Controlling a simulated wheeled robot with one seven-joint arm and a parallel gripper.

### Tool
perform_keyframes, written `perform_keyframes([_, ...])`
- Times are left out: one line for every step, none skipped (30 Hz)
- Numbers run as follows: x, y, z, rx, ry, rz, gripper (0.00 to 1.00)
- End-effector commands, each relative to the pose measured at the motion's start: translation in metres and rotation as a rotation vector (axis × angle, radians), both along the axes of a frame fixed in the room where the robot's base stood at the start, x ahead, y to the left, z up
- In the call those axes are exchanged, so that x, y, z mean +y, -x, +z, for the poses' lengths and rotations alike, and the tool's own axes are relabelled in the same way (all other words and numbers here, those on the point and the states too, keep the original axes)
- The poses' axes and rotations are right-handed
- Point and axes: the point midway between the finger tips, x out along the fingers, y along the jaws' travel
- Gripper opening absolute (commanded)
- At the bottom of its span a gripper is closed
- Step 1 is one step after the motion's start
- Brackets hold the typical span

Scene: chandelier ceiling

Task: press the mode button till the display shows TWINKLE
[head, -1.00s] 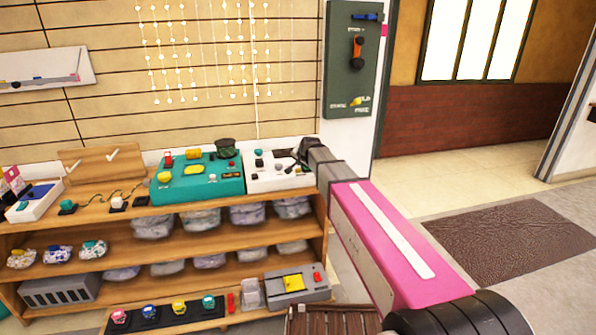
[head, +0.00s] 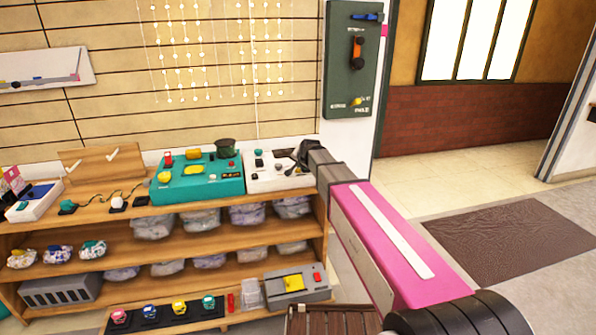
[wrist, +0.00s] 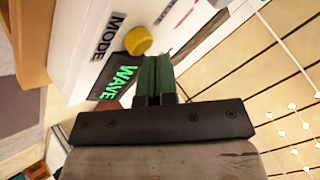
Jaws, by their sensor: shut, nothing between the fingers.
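A yellow mode button (wrist: 138,40) sticks out of a white box (wrist: 95,30) beside the printed word MODE, in the wrist view. The dark display (wrist: 118,82) beside it reads WAVE in green. In the head view the white box (head: 262,183) stands at the right end of the shelf top; its button and display are hidden or too small there. My gripper (wrist: 155,62) is shut and empty, its tips close to the yellow button. I cannot tell whether they touch it. In the head view my gripper (head: 302,155) is at the box's right side.
A teal box (head: 215,185) stands just left of the white box. A dark green panel (head: 340,85) with levers is on the wall above right. String lights (head: 195,65) hang on the wall behind. Open floor (head: 440,180) lies to the right.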

Motion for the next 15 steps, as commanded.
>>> perform_keyframes([0.0000,0.0000,-0.0006,0.000,0.000,0.000,0.00])
perform_keyframes([0.0000,0.0000,-0.0008,0.000,0.000,0.000,0.00])
perform_keyframes([0.0000,-0.0001,-0.0012,0.000,0.000,0.000,0.00])
perform_keyframes([0.0000,-0.0001,-0.0016,0.000,0.000,0.000,0.00])
perform_keyframes([0.0000,-0.0001,-0.0019,0.000,0.000,0.000,0.00])
perform_keyframes([0.0001,-0.0001,-0.0023,0.000,0.000,0.000,0.00])
perform_keyframes([0.0000,-0.0001,-0.0026,0.000,0.000,0.000,0.00])
perform_keyframes([0.0000,-0.0001,-0.0029,0.000,0.000,0.000,0.00])
perform_keyframes([0.0000,-0.0001,-0.0033,0.000,0.000,0.000,0.00])
perform_keyframes([0.0000,-0.0001,-0.0036,0.000,0.000,0.000,0.00])
perform_keyframes([0.0000,0.0000,-0.0040,0.000,0.000,0.000,0.00])
perform_keyframes([0.0000,-0.0001,-0.0045,0.000,0.000,0.000,0.00])
perform_keyframes([0.0000,-0.0001,-0.0048,0.000,0.000,0.000,0.00])
perform_keyframes([0.0000,-0.0001,-0.0050,0.000,0.000,0.000,0.00])
perform_keyframes([0.0001,-0.0001,-0.0055,0.000,0.000,0.000,0.00])
